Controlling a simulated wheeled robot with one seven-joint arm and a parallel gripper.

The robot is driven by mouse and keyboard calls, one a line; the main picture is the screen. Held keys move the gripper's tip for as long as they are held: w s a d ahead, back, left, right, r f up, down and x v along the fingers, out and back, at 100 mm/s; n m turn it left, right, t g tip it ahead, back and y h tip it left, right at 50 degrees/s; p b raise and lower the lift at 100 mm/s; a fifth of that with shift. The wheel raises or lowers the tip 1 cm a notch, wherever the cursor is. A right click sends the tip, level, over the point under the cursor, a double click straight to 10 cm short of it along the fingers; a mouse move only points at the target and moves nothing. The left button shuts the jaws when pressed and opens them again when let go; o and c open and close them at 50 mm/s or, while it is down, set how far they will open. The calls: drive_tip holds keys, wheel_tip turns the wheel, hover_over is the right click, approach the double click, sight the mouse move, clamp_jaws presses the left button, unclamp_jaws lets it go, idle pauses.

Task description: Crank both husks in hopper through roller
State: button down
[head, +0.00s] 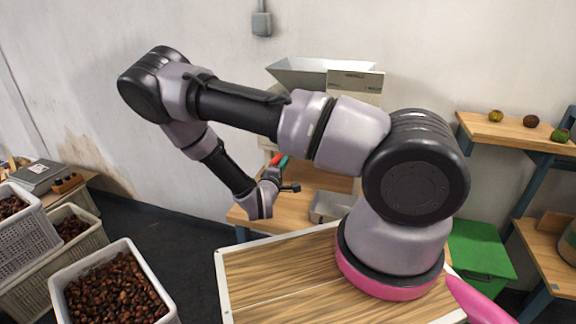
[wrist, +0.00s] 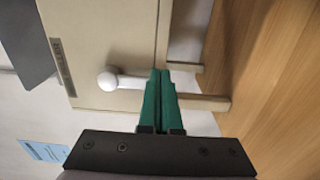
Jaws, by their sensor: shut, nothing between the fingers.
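The roller machine stands against the wall, with its pale hopper (head: 305,74) showing above my arm and its body mostly hidden. I cannot see husks inside the hopper. In the wrist view the machine's beige side panel (wrist: 110,35) carries a white crank knob (wrist: 108,81) with a pale rod running right from it. My gripper (wrist: 161,72) has its green fingers shut together and empty, tips over that rod; I cannot tell whether they touch it. In the head view my gripper (head: 281,161) is beside the machine, small and partly unclear.
A metal tray (head: 330,206) sits on the wooden bench below the machine. Three round husks lie on the right shelf (head: 490,131). A green bin (head: 480,250) stands below. Crates of chestnuts (head: 148,262) fill the lower left. My arm blocks much of the middle.

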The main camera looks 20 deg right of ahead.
drive_tip(key=w+a+r, duration=0.4)
drive_tip(key=w+a, duration=0.3)
drive_tip(key=a, duration=0.3)
wheel_tip(320, 180, up, 12)
drive_tip(key=d, duration=0.1)
drive_tip(key=s+d, duration=0.8)
drive_tip(key=d, duration=0.3)
wheel_tip(320, 180, down, 11)
drive_tip(key=s+d, duration=0.2)
drive_tip(key=d, duration=0.1)
drive_tip(key=r+v, duration=0.1)
drive_tip(key=v, duration=1.1)
drive_tip(key=shift+a, duration=0.2)
